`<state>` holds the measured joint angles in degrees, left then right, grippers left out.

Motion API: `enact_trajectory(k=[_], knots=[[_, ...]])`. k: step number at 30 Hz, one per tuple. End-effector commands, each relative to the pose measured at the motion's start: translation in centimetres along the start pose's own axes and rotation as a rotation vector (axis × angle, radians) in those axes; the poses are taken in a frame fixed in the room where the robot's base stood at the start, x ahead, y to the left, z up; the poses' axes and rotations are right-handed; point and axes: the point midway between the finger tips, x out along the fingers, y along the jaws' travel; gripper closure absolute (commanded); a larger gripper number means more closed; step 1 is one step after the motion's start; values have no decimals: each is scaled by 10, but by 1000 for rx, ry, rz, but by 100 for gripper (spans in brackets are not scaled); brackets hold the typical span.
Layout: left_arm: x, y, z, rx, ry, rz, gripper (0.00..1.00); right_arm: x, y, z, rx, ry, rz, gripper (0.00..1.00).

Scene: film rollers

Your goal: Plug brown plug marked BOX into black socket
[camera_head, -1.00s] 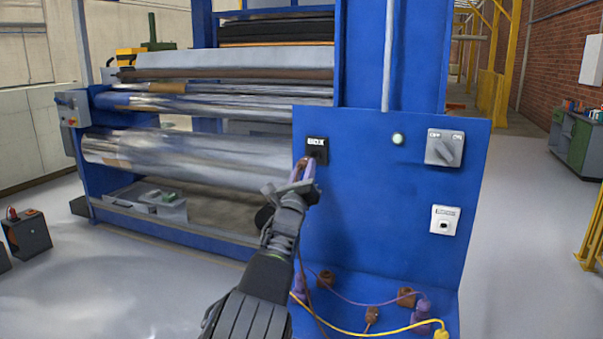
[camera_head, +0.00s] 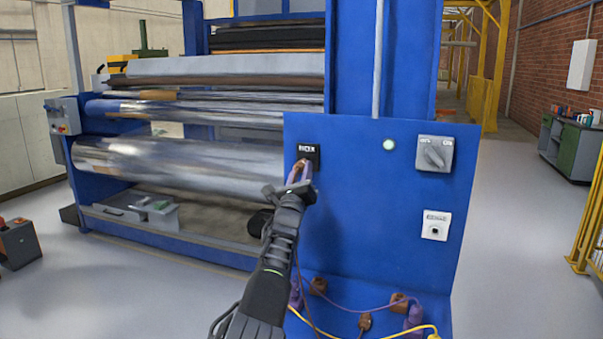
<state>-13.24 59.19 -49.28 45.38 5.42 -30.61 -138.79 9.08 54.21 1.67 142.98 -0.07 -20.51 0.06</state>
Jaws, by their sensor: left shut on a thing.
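The black socket (camera_head: 308,153) with white lettering is on the upper left of the blue panel (camera_head: 360,215). My left gripper (camera_head: 300,174) is shut on the brown plug (camera_head: 299,168) just below and in front of the socket. The plug's front end is close to the socket's lower edge; I cannot tell whether it has entered. The marking on the plug is not readable. A cable hangs down from the gripper. My right gripper is not in view.
Brown and purple plugs with cables, including a purple one (camera_head: 413,318) and a brown one (camera_head: 317,286), lie on the blue ledge below. A grey rotary switch (camera_head: 434,154) and a white switch box (camera_head: 436,225) are on the panel's right. Large metal rollers (camera_head: 180,165) stand left.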

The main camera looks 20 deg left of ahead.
Motion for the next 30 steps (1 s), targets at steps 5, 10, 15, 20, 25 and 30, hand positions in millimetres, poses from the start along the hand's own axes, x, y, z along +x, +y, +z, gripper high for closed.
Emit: enact_trajectory(k=[5,10,15,20,25,30], knots=[[0,0,0,0,-1,0,100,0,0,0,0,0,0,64],[0,0,-1,0,-1,0,100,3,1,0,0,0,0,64],[-1,1,-2,0,0,0,100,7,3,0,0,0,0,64],[-1,0,-1,0,0,0,100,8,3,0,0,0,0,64],[0,0,0,0,0,0,100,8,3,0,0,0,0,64],[0,0,0,0,0,0,100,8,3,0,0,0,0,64]])
